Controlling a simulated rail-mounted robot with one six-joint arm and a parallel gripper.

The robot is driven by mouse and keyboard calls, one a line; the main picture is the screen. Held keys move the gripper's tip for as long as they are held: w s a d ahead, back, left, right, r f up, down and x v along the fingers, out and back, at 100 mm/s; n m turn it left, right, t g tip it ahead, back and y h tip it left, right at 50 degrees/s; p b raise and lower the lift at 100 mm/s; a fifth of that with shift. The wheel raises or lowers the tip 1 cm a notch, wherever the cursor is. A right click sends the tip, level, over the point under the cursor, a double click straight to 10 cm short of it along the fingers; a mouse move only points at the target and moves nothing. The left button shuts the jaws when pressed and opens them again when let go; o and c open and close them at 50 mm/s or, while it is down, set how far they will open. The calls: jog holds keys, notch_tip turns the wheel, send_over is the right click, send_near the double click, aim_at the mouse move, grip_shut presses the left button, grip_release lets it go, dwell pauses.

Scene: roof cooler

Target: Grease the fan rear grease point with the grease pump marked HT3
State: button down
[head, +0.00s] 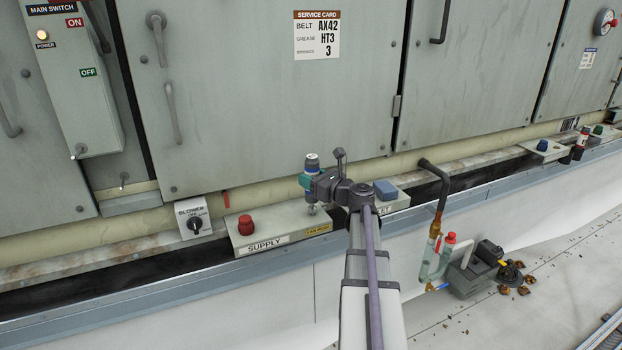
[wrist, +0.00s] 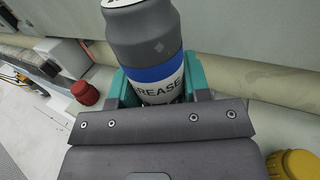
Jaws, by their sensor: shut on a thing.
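My gripper (head: 312,182) is shut on a grease pump (head: 312,161), a dark grey canister with a blue band. In the wrist view the canister (wrist: 150,45) stands between teal jaws (wrist: 190,80), and its label reads GREASE. No HT3 mark is readable on it. The pump is about upright over the sill near the SUPPLY block (head: 268,239). I cannot pick out the fan rear grease point. Whether the pump's lower end touches anything is unclear.
A red cap (head: 245,225) sits on the SUPPLY block. A yellow cap (wrist: 292,165) shows in the wrist view. The service card (head: 317,35) reads grease HT3.

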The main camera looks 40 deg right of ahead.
jog(key=shift+f+b, duration=0.75)
jog(key=shift+f, duration=0.05)
jog(key=shift+r+p, duration=0.35)
jog(key=shift+p, duration=0.05)
jog(key=shift+f+b, duration=0.65)
dwell(0.5)
dwell(0.3)
jog(key=shift+f+b, duration=1.2)
dwell(0.6)
jog(key=shift+r+p, duration=0.9)
jog(key=shift+f, duration=0.2)
